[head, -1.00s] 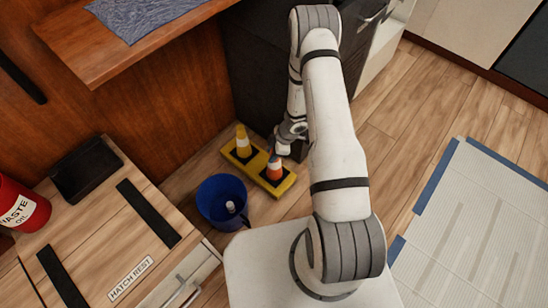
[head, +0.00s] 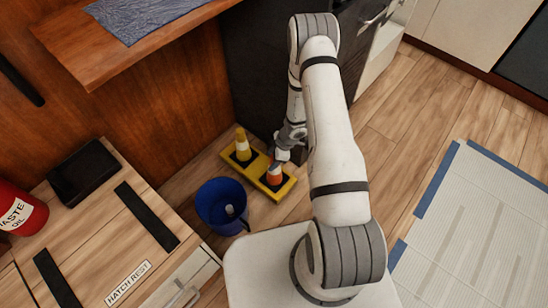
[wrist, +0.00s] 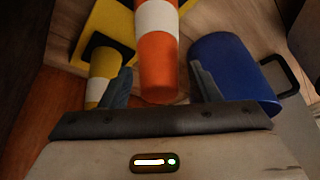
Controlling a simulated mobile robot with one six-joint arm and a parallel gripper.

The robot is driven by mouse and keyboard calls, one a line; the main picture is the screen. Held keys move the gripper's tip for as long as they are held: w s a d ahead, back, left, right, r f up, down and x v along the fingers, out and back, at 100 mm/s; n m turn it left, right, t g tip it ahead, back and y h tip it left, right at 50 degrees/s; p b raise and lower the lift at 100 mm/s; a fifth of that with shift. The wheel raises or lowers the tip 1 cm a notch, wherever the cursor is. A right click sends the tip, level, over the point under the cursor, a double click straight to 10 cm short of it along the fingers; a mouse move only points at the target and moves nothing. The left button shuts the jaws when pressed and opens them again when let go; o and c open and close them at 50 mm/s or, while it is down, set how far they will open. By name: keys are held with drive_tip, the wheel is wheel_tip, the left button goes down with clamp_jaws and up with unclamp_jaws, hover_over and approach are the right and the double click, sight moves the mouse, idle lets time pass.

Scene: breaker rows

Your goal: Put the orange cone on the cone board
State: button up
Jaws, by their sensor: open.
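The orange cone (head: 274,175) with a white band stands on the dark square at the near end of the yellow cone board (head: 287,188). A yellow cone (head: 242,147) with a white band stands on the board's other dark square. My gripper (head: 281,158) is at the orange cone's top and partly hides it. In the wrist view the orange cone (wrist: 157,65) shows between the two spread fingers of my gripper (wrist: 162,75); I cannot tell whether either finger touches it. The yellow cone (wrist: 104,72) is left of the fingers. The orange cone's base is out of the wrist view.
A blue bucket (head: 213,218) with a small pale object inside stands just left of the board; it is close to the right finger in the wrist view (wrist: 228,68). A dark cabinet (head: 255,80) rises behind the board. Taped floor covering (head: 490,220) lies to the right.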

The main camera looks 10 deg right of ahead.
drive_tip(key=p+v, duration=0.6)
drive_tip(key=v, duration=0.6)
